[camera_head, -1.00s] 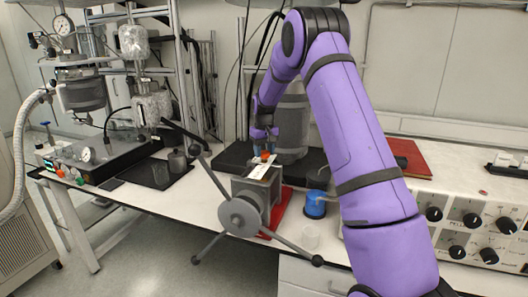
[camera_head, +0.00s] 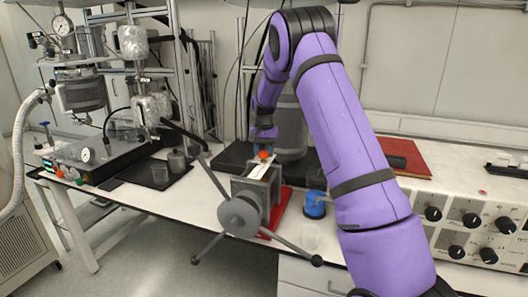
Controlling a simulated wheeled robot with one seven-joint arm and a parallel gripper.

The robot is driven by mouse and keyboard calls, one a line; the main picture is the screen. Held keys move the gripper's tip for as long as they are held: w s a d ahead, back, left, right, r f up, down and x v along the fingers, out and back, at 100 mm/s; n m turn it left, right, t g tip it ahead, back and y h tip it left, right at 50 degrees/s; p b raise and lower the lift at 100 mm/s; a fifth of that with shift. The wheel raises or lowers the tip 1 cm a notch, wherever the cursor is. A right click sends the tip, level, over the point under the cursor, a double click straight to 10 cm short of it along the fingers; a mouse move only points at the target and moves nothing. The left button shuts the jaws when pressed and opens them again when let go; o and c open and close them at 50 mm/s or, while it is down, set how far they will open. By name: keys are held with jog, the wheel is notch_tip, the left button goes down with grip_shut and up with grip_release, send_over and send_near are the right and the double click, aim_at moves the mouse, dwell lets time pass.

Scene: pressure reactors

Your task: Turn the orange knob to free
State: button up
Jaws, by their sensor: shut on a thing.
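The orange knob (camera_head: 264,155) is a small orange piece on top of the grey metal device (camera_head: 256,192), which has long spoke handles and stands on the bench. A white strip (camera_head: 260,168) lies on the device's top beside the knob. My gripper (camera_head: 264,146) points down from above at the knob and is shut on it. The fingertips are small and partly hidden here, so the exact grip and the knob's turned angle cannot be made out.
A red plate (camera_head: 279,207) lies by the device. A blue-topped container (camera_head: 314,204) and a clear cup (camera_head: 310,236) stand to its right. A knobbed control panel (camera_head: 465,225) is at the right. A black control box (camera_head: 85,160) stands at the left.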

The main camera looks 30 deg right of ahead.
aim_at(264, 152)
dwell(0.4)
jog(key=o, duration=0.9)
notch_tip(264, 152, up, 11)
jog(key=shift+f, duration=0.1)
dwell(0.4)
